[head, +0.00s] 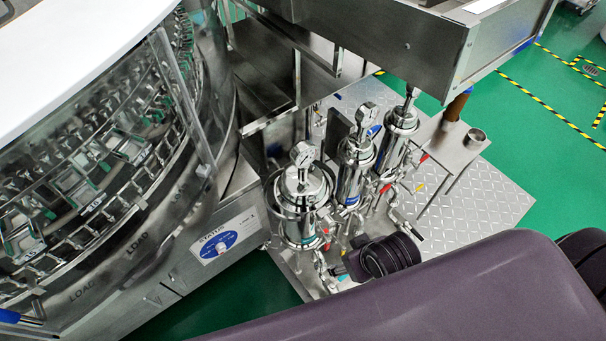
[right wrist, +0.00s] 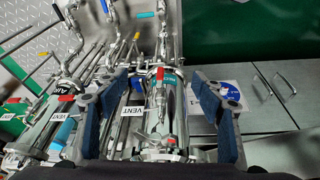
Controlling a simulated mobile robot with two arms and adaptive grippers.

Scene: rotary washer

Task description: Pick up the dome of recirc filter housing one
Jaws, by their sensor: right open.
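Three polished steel filter housings stand in a row in the head view. The front housing (head: 303,200) is the largest in view, with a domed top and a gauge above it. The middle housing (head: 349,185) and the rear housing (head: 398,140) stand behind it to the right. I cannot read which is number one. Nothing is seen held. My left gripper is not in view.
The rotary washer (head: 90,180) with its glass front fills the left. A steel frame (head: 430,50) hangs over the back. Pipes and valves crowd the housings, and VENT tags (right wrist: 132,111) show in the wrist view. A status plate (head: 220,240) is left of the front housing.

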